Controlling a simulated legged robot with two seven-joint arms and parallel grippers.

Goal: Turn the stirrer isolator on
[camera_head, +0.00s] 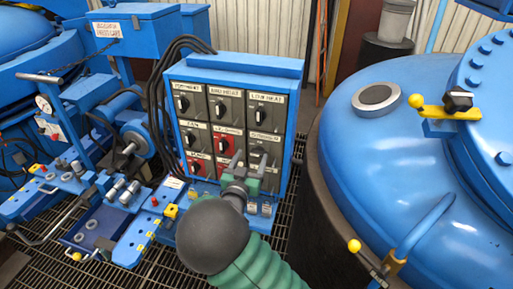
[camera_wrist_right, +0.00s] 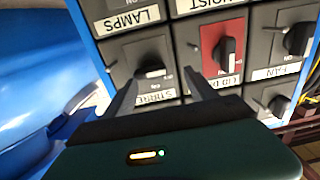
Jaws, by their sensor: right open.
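The stirrer isolator is a grey switch plate with a black knob (camera_head: 260,146), in the right column, middle row of the blue switch panel (camera_head: 235,62). In the right wrist view the panel is upside down; the stirrer knob (camera_wrist_right: 150,68) sits above its partly covered label (camera_wrist_right: 156,95). I cannot read which way it points. My right gripper (camera_head: 249,162) is open and empty, just in front of and below the knob. In the wrist view its fingers (camera_wrist_right: 160,78) spread to either side of the knob; contact cannot be told. My left gripper is out of view.
A red-plated switch (camera_wrist_right: 226,52) sits beside the stirrer switch, with a lamps switch label (camera_wrist_right: 130,18) in the neighbouring row. Black cables (camera_head: 165,75) run along the panel's left. A large blue vessel (camera_head: 380,140) stands close on the right. Blue fixtures (camera_head: 120,215) lie left.

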